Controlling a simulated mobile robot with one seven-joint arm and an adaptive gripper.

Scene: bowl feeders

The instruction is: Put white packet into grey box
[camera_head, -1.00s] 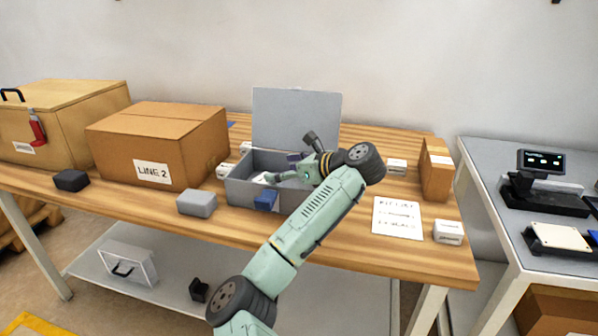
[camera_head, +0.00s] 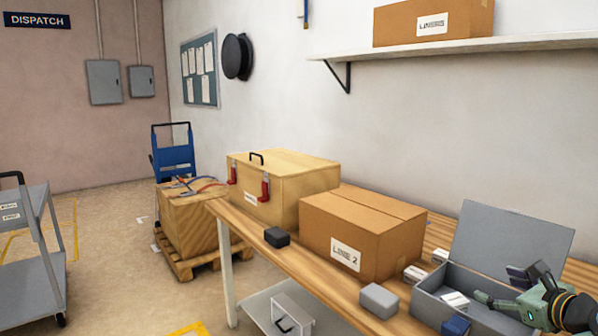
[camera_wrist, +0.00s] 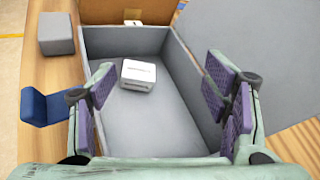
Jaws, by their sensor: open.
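The grey box (camera_head: 427,300) stands on the wooden table with its lid raised at the back. One white packet (camera_wrist: 138,75) lies flat on the floor of the grey box (camera_wrist: 150,140) in the wrist view; it also shows inside the box in the head view (camera_head: 455,301). My gripper (camera_wrist: 160,98) is open and empty, with its purple pads spread apart over the box. The packet lies beyond the fingers, nearer the left pads, and nothing touches it. In the head view, my gripper (camera_head: 502,299) is at the lower right, over the box.
A LINE 2 carton (camera_head: 335,228) stands left of the box, with a white packet (camera_head: 414,275) beside it. A grey block (camera_head: 379,300) and a blue piece (camera_head: 456,325) lie near the table's front. A black block (camera_head: 277,237) and wooden case (camera_head: 290,190) are farther left.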

